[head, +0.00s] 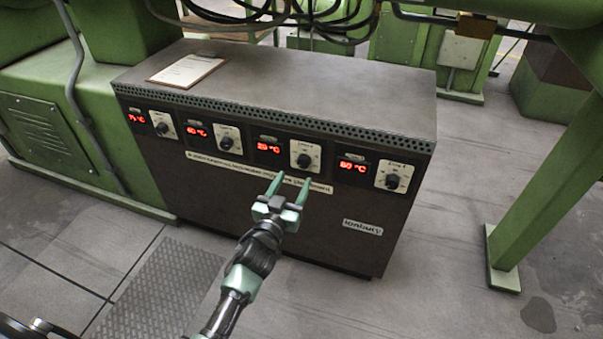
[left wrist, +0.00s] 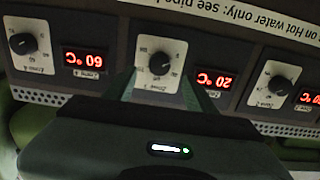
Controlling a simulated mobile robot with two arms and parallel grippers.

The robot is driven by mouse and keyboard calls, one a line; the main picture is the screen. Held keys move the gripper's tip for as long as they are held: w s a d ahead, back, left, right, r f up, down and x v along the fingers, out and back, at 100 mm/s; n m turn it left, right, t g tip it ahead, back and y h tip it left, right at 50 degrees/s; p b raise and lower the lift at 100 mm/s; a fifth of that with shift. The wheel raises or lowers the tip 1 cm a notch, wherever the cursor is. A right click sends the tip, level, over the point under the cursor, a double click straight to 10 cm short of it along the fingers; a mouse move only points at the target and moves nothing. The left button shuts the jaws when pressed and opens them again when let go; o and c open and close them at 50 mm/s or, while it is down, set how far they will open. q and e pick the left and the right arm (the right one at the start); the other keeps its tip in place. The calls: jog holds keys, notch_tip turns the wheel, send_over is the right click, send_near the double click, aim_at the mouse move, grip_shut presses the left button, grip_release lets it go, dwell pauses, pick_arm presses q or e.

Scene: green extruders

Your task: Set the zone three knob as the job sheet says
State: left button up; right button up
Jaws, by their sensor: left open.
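The zone three knob (head: 304,160) is a black dial on a white plate, third from the left on the dark cabinet's front. It also shows in the left wrist view (left wrist: 160,63), upside down. The red display (head: 268,148) beside it reads about 20 °C. My left gripper (head: 291,184) is open and empty, its two green fingers pointing at the panel just below this knob. No contact with the knob shows. The job sheet (head: 187,69) lies on a clipboard on the cabinet top; its writing is too small to read. My right gripper is not in view.
Similar knobs sit either side: zone four (head: 392,181) at the right, zone two (head: 226,142) at the left, another (head: 162,128) farther left. Black cables (head: 300,20) hang above. A green post (head: 540,170) stands right.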

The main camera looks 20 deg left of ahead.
aim_at(302, 165)
pick_arm(q)
jog(key=w+b, duration=0.1)
jog(key=w, duration=0.5)
jog(key=shift+w+d+f, duration=0.1)
jog(key=shift+w+d, duration=0.05)
jog(key=shift+w, duration=0.4)
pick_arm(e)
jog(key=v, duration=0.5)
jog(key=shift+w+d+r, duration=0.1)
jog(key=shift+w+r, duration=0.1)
pick_arm(q)
grip_shut()
